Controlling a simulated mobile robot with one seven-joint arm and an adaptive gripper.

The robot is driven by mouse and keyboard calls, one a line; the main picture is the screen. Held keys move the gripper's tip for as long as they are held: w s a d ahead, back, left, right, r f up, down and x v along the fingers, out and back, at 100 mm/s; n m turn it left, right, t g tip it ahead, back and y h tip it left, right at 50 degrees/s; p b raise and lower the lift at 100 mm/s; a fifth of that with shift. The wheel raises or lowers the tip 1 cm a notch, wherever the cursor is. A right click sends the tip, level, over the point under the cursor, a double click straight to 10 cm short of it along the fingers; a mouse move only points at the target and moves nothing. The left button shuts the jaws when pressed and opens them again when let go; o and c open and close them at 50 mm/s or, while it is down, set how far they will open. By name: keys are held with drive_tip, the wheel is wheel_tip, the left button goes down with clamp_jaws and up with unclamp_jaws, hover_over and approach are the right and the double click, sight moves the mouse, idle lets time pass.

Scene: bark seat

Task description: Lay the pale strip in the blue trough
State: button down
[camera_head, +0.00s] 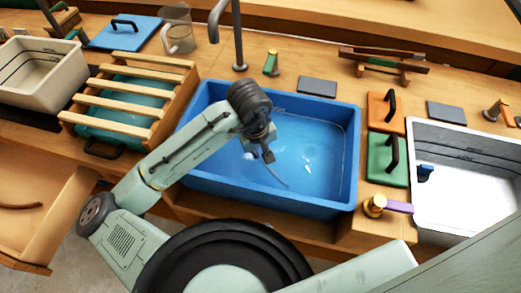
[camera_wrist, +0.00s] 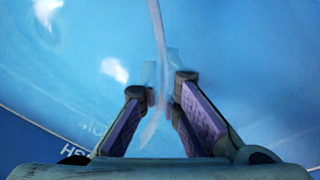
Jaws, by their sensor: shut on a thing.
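The blue trough (camera_head: 335,185) is set into the wooden counter at the middle of the head view. Its blue inside fills most of the wrist view (camera_wrist: 240,60), with bright glints on it. My gripper (camera_head: 268,156) points down inside the trough's outline, left of its middle. In the wrist view my gripper (camera_wrist: 162,100) is shut on the pale strip (camera_wrist: 157,40), a thin, see-through band. The strip runs up and away from the fingers, and a short end shows below them. In the head view the strip (camera_head: 277,178) hangs in a curve toward the trough's floor; I cannot tell whether it touches.
A dark tap (camera_head: 238,45) rises behind the trough. A slatted rack (camera_head: 130,95) stands left, a white basin (camera_head: 465,165) right. Green (camera_head: 383,160) and orange (camera_head: 380,110) handled boards lie between trough and white basin. A grey pad (camera_head: 317,87) lies behind the trough.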

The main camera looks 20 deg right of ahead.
drive_tip(key=c, duration=1.7)
unclamp_jaws()
wheel_tip(320, 180, up, 12)
drive_tip(key=s+a, duration=0.1)
drive_tip(key=shift+s+a, duration=0.15)
drive_tip(key=shift+a, duration=0.15)
